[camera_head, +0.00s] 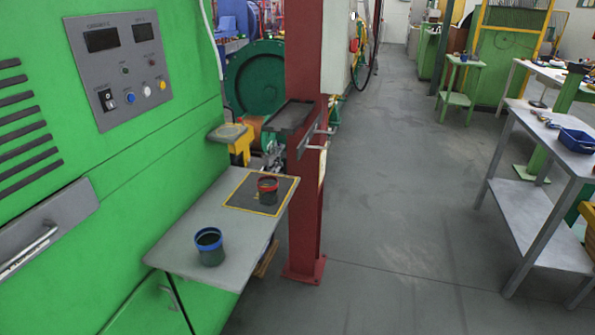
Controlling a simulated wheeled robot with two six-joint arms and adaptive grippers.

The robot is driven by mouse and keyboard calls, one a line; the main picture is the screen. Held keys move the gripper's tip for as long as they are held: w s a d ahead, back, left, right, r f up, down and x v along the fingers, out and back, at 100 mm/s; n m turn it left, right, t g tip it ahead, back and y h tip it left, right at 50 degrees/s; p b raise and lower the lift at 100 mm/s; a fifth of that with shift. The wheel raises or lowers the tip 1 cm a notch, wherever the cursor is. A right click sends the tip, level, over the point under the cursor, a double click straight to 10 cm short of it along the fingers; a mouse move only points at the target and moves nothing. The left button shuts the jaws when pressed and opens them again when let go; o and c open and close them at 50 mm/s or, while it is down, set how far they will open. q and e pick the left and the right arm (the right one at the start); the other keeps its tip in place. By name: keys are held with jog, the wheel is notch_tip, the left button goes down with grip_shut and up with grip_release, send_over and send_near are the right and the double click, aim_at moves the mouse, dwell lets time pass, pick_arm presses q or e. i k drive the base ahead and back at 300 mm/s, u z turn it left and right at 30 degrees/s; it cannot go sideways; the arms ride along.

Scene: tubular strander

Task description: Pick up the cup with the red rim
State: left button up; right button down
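The cup with the red rim (268,191) stands upright on a dark mat with a yellow border (240,197), near the far right corner of a small grey shelf table (180,246). A second cup with a blue rim (209,247) stands upright on the bare grey top, closer to me and to the left of the red-rimmed cup. The two cups are apart. Neither of my grippers shows in this view.
The shelf joins a green machine cabinet (130,190) with a control panel (118,65). A dark red post (306,215) stands just right of the shelf. Grey floor (400,220) is open to the right, up to a metal table (545,140) with a blue tray (577,140).

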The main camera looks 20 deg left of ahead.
aim_at(267, 185)
jog(key=z, duration=0.45)
jog(key=k, duration=0.55)
jog(key=z, duration=0.8)
jog(key=i, duration=1.9)
jog(key=u, duration=0.45)
jog(key=i, duration=1.15)
jog(key=u, duration=1.7)
jog(key=i, duration=0.9)
jog(key=u, duration=0.9)
